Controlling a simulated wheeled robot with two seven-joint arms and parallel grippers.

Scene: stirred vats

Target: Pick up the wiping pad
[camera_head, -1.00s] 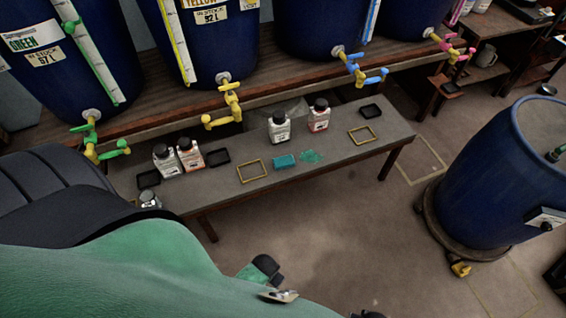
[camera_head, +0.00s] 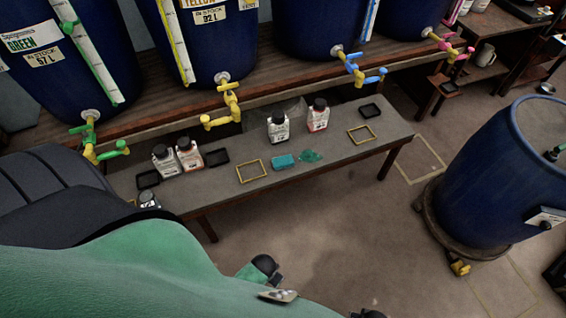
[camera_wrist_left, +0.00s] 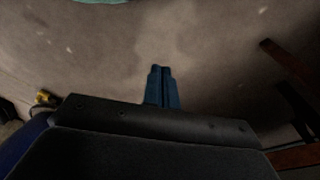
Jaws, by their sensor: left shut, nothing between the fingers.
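The wiping pad, a small teal block (camera_head: 283,162), lies on the grey bench top, beside a green spill (camera_head: 310,156) on its right. My left gripper (camera_wrist_left: 160,70) shows in the left wrist view with its blue fingers together and empty, above bare floor. The pad is not in that wrist view. In the head view I cannot make out the left gripper's fingers. My right gripper does not show in either view.
The bench (camera_head: 345,158) also holds several bottles, dark trays and yellow frames (camera_head: 251,171). Vats with taps stand on a shelf behind it. A blue drum (camera_head: 495,185) stands on a wheeled base at the right. Floor in front of the bench is mostly clear.

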